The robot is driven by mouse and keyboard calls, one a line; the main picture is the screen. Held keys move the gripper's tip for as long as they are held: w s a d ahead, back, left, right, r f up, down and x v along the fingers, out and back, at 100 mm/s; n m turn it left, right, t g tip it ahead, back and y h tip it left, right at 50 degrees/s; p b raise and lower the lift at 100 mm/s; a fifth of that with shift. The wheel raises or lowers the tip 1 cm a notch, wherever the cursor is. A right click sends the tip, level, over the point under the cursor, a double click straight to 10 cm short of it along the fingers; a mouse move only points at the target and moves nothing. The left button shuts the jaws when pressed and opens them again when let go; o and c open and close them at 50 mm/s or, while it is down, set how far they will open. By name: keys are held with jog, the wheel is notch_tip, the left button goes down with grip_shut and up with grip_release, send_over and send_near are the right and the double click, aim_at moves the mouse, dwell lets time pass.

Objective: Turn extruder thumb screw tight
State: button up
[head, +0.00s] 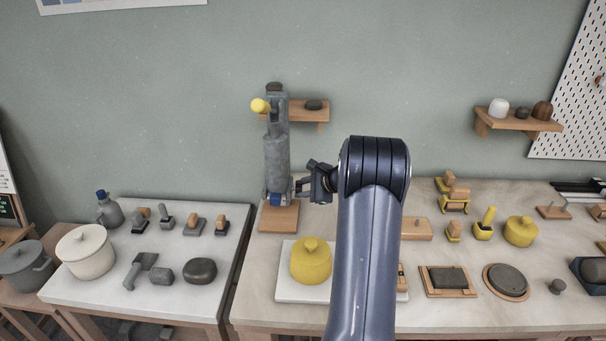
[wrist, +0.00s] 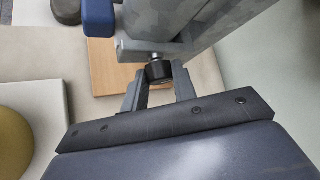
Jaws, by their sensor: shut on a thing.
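The extruder (head: 277,155) is a tall grey barrel with a yellow ball on its lever (head: 260,105). It stands upright on a wooden block (head: 279,219) near the back of the right table. In the wrist view, its thumb screw (wrist: 158,72) is a dark round knob on a short metal shank at the grey bracket (wrist: 140,50). My gripper (wrist: 160,90) is shut on the knob, with one finger on each side. In the head view, my gripper (head: 303,189) reaches the extruder's lower right side, and the knob is too small to make out.
A white board (head: 290,287) with a yellow lidded pot (head: 311,262) lies in front. A wall shelf (head: 310,115) is behind the barrel. Pots and tools cover the left table (head: 226,240).

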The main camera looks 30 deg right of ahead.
jog(key=shift+w+d+m+g+y+p, duration=0.2)
jog(key=shift+m+g+y+p, duration=0.85)
jog(key=shift+g+p, duration=0.45)
jog(key=shift+w+d+m+g+y+p, duration=0.15)
jog(key=shift+m+g+y+p, duration=0.85)
jog(key=shift+g+p, duration=0.5)
jog(key=shift+a, duration=0.1)
jog(key=o, duration=1)
jog(key=shift+r, duration=0.1)
